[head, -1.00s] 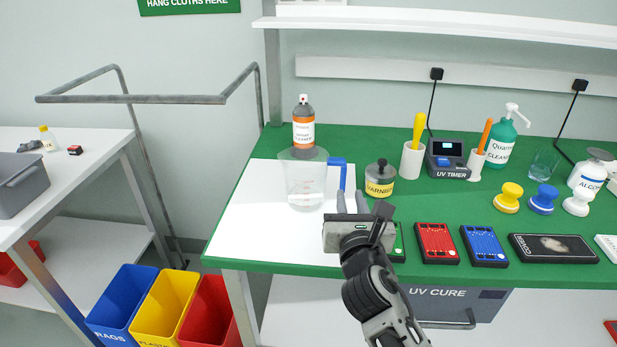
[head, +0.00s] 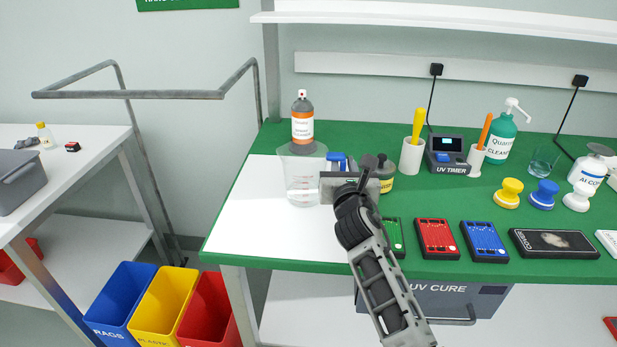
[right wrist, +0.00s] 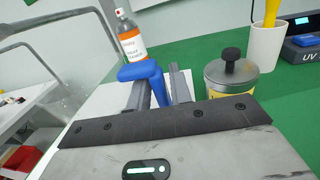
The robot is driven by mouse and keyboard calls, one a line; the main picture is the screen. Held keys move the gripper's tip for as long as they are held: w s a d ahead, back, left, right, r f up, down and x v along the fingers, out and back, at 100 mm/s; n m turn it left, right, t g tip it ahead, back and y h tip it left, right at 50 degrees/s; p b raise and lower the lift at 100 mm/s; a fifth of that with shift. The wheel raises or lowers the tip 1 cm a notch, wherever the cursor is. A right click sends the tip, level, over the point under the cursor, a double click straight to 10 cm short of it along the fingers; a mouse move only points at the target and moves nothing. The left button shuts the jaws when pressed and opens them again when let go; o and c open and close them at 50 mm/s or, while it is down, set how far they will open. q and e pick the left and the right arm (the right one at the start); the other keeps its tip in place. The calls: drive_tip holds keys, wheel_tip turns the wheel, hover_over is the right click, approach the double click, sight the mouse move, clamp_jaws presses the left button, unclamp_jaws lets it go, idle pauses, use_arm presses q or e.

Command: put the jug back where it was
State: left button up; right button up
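The jug (head: 303,180) is clear, with a blue handle, and stands upright on the white mat (head: 250,222) at the left end of the green bench. My right gripper (head: 346,168) is at its handle side, over the mat's right part. In the right wrist view the blue handle (right wrist: 143,72) shows between the two grey fingers (right wrist: 160,92). The fingers stand apart, and I see no firm grip on the handle. The jug's clear body is hard to make out there. My left gripper is out of view.
A spray bottle (head: 302,118) stands just behind the jug. A varnish tin (head: 383,175) is close to the right of my right gripper. Green, red (head: 437,238) and blue trays lie along the front edge. The mat's front left is clear.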

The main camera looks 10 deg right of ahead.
drive_tip(key=shift+c, duration=0.3)
clamp_jaws()
drive_tip(key=shift+r, duration=0.1)
drive_tip(key=shift+r, duration=0.15)
